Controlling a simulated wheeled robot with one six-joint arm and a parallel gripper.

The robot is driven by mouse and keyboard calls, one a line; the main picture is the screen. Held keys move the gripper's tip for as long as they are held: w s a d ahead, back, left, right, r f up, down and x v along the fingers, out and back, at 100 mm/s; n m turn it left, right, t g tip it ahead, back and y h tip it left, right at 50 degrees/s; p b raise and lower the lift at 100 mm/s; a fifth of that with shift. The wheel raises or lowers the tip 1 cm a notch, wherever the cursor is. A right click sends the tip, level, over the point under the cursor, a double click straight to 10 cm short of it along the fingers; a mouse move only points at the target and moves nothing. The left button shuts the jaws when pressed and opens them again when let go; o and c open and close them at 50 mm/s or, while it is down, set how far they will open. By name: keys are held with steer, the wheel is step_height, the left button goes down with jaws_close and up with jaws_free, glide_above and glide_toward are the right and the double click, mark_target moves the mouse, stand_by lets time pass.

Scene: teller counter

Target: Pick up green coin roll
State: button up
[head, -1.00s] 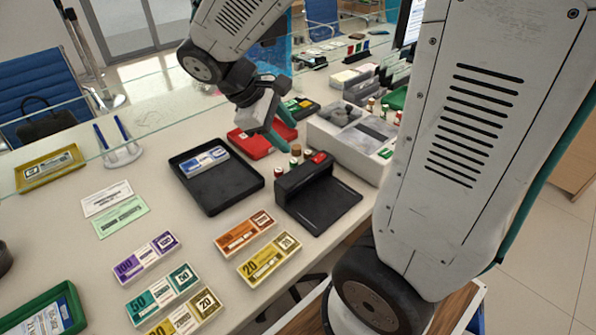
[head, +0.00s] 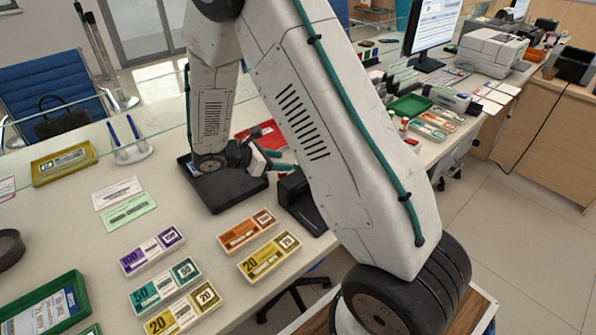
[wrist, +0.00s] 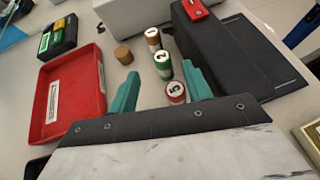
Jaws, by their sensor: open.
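The green coin roll (wrist: 163,67) stands upright in the wrist view, with a white top marked 2. It is just ahead of and between the teal fingertips, nearer the right one. My gripper (wrist: 159,74) is open and empty; it also shows low over the counter in the head view (head: 283,160). A red coin roll (wrist: 175,93) marked 5 stands between the fingers, close to the right finger. A brown-orange coin roll (wrist: 153,39) marked 1 stands behind the green one. I cannot make out the rolls in the head view, where my arm blocks part of the counter.
A black stand (wrist: 225,50) is close on the right in the wrist view. A red tray (wrist: 72,95) and a plain brown cylinder (wrist: 124,54) are on the left. Banded note bundles (head: 152,250) lie on the near counter in the head view. A glass screen crosses behind.

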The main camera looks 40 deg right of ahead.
steer(key=x, duration=0.5)
steer(key=shift+s+a+f, duration=0.1)
steer(key=shift+a+f, duration=0.05)
steer(key=shift+f, duration=0.05)
jaws_close()
